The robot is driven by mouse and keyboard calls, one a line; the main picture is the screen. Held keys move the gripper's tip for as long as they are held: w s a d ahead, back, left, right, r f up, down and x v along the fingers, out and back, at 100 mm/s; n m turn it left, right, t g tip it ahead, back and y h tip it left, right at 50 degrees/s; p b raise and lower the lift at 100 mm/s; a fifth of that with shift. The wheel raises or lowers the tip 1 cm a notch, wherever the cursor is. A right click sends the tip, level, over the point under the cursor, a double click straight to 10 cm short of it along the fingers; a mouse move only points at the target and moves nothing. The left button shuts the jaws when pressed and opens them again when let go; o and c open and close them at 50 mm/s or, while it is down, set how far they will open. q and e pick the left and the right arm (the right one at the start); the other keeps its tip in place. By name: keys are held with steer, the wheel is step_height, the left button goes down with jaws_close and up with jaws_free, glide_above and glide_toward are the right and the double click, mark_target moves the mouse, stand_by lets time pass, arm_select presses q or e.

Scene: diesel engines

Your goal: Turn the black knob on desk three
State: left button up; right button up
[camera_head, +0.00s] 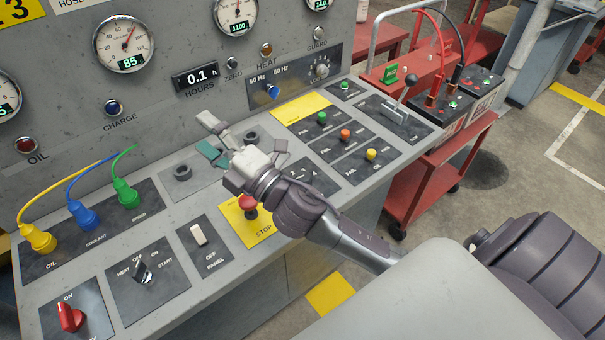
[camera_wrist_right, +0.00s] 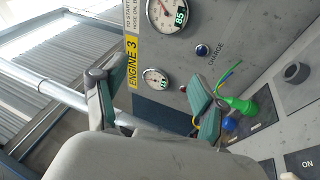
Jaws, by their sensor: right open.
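The black knob (camera_head: 143,272) sits on a dark plate marked HEAT, OFF, ON and START on the sloping desk (camera_head: 190,262), at the lower left of the head view. My right gripper (camera_head: 210,138) is open and empty above the back of the desk, up and to the right of the knob and apart from it. In the right wrist view its two fingers (camera_wrist_right: 150,88) stand wide apart, with gauges and colored plugs beyond them. I cannot make out the black knob in that view. My left gripper is not in view.
A red key switch (camera_head: 70,316), a white rocker switch (camera_head: 198,234) and a red stop button (camera_head: 248,206) are near the knob. Yellow, blue and green plugs (camera_head: 125,193) with cables stand behind it. A red cart (camera_head: 430,150) stands at the right.

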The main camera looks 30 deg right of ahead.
steer(key=s+a+r+n+g+y, duration=0.25)
steer(key=a+n+g+y, duration=0.65)
steer(key=n, duration=0.7)
step_height(320, 180, down, 4)
steer(key=n+g, duration=0.7)
steer(key=n, duration=0.4)
steer(key=d+f+n+g+h, duration=0.1)
steer(key=d+f+n+h, duration=0.1)
steer(key=d+f+h, duration=0.1)
steer(key=w+d+f+n+g+h, duration=0.1)
steer(key=d+f+n+h, duration=0.1)
steer(key=d, duration=0.3)
steer(key=d+f+n+h, duration=0.1)
steer(key=d+f+h, duration=0.3)
steer(key=shift+w+n+g, duration=0.4)
steer(key=d+h, duration=0.3)
steer(key=d, duration=0.3)
steer(key=r+g+h, duration=0.1)
steer(key=r+h, duration=0.1)
steer(key=h, duration=0.3)
glide_above(303, 176)
step_height(303, 176, down, 14)
steer(key=p, duration=0.4)
